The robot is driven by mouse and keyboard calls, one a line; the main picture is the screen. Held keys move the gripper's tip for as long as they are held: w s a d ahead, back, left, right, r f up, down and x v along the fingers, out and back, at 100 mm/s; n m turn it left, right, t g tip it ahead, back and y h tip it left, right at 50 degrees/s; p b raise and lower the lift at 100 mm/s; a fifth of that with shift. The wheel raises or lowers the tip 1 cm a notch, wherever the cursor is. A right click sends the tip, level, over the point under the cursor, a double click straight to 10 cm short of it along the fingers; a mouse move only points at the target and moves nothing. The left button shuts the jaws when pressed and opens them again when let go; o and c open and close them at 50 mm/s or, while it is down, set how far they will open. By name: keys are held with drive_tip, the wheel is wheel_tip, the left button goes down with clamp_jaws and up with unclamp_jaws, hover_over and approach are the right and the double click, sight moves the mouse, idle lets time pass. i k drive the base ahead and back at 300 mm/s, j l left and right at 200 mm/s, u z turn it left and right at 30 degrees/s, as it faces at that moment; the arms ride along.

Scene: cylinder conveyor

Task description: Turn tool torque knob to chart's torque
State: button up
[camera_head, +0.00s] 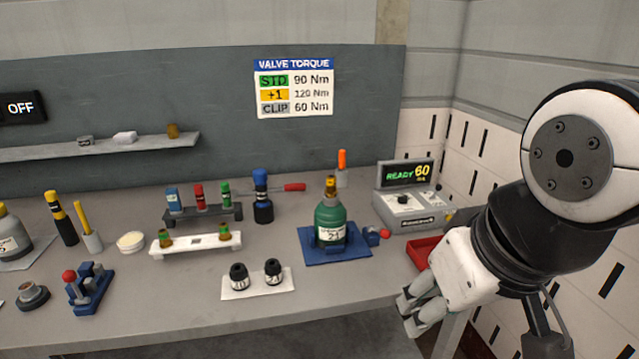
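The valve torque chart (293,88) hangs on the grey back panel. It reads STD 90 Nm, +1 120 Nm and CLIP 60 Nm. The grey tool controller (412,215) stands at the bench's back right. Its screen (408,173) shows READY in green and 60 in yellow. A dark knob (403,198) sits on its sloped top; its pointer is too small to read. My gripper (410,314) is at the bench's front right edge, in front of the controller and apart from it. Its fingers look spread, with nothing seen between them.
A green bottle (330,222) stands on a blue base (311,253) left of the controller. A red tray (419,251) lies between the controller and my gripper. Two black sockets (255,275) stand on a white plate.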

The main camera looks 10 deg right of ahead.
sight(402, 198)
drive_tip(key=i+l+u, duration=0.15)
drive_tip(key=l, duration=0.2)
drive_tip(key=i+l+u, duration=0.2)
drive_tip(key=l, duration=0.2)
drive_tip(key=l+u, duration=0.15)
drive_tip(key=l, duration=0.2)
drive_tip(key=i+l, duration=0.05)
